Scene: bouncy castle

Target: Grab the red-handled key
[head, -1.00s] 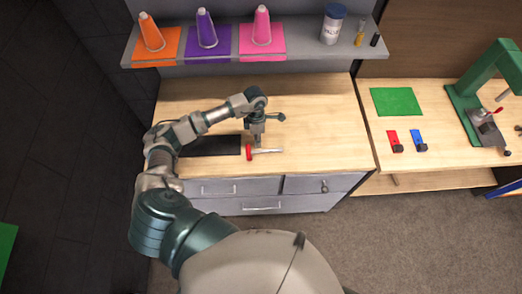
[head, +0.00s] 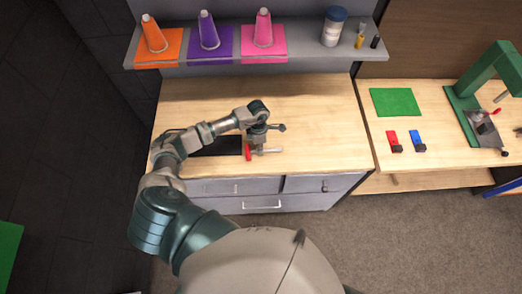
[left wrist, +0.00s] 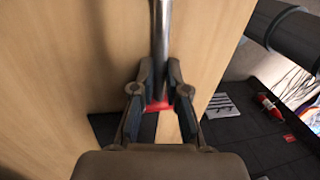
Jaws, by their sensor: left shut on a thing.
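The red-handled key (head: 249,153) lies at the front of the wooden worktop in the head view, its silver shaft pointing right. My left gripper (head: 258,147) comes down over it from above and is shut on it at the shaft, close to the red handle. In the left wrist view the silver shaft (left wrist: 160,35) runs up from between the fingers of the left gripper (left wrist: 160,95). A bit of the red handle shows between and behind the fingers, which hide the rest. My right gripper is not in view.
A black mat (head: 218,146) lies left of the key, partly under my arm. A shelf (head: 300,50) with cones and a jar stands behind. Red (head: 394,141) and blue (head: 418,140) pieces and a green press (head: 470,90) are on the right bench. The worktop's right side is clear.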

